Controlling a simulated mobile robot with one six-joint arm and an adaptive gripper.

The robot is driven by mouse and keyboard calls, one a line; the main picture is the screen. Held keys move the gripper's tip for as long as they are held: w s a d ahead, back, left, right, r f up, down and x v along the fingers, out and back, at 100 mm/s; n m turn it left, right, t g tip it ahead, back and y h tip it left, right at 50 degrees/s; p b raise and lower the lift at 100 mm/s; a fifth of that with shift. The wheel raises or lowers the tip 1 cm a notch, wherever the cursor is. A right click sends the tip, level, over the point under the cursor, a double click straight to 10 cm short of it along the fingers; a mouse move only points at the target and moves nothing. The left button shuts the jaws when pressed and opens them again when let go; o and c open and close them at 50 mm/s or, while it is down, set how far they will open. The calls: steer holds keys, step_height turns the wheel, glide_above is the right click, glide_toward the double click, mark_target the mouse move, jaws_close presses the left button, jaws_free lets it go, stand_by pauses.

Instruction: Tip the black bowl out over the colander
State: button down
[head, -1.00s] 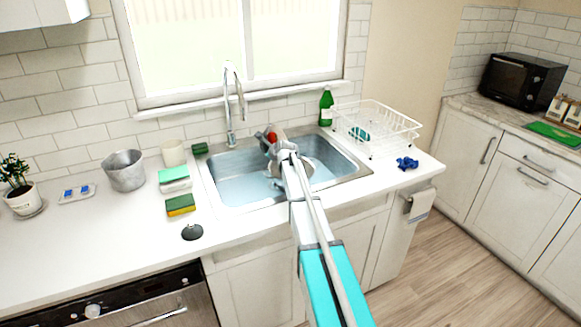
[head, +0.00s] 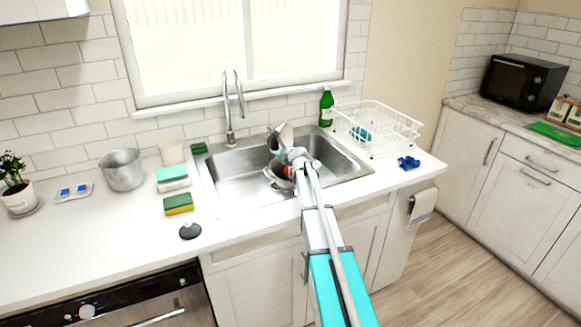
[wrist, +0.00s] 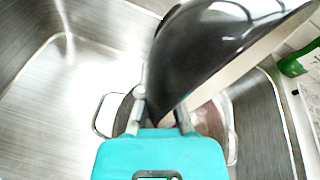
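The black bowl (wrist: 210,50) is held tipped steeply on its side in the wrist view, its pale rim edge slanting down between my fingers. In the head view the bowl (head: 284,134) shows above the sink, partly behind my arm. My gripper (wrist: 162,108) is shut on the bowl's rim. The colander (wrist: 126,113), with wire handles at both sides, sits in the sink below the bowl. In the head view the colander (head: 271,179) is partly hidden by my arm, and something red (head: 287,171) shows at it. The bowl's inside is hidden.
The steel sink (head: 235,180) surrounds the colander. The faucet (head: 230,105) stands behind it. A green bottle (head: 326,107) and a white dish rack (head: 375,125) are at right. Sponges (head: 179,203) and a metal pot (head: 122,170) are at left.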

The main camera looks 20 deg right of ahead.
steer(key=shift+w+a+g+p, duration=0.1)
steer(key=shift+w+g+p, duration=0.15)
steer(key=shift+p, duration=0.25)
steer(key=shift+w+a+f+n+g+h+p, duration=0.4)
steer(key=shift+w+a+n+g+p, duration=0.2)
steer(key=shift+w+a+g+p, duration=0.1)
steer(key=shift+s+f, duration=0.1)
steer(key=shift+f, duration=0.05)
steer(key=shift+a+f+n+g+h+p, duration=0.1)
steer(key=shift+a+n+g+h+p, duration=0.05)
steer(key=shift+n+g+h+p, duration=0.2)
steer(key=shift+w+f, duration=0.1)
steer(key=shift+w, duration=0.1)
steer(key=w+a+f+n+g+h, duration=0.4)
steer(key=w+a+f+g+h, duration=0.1)
steer(key=g+h, duration=0.2)
steer(key=shift+a+f+g, duration=0.2)
steer(key=shift+f+g, duration=0.05)
steer(key=shift+g, duration=0.45)
stand_by(0.8)
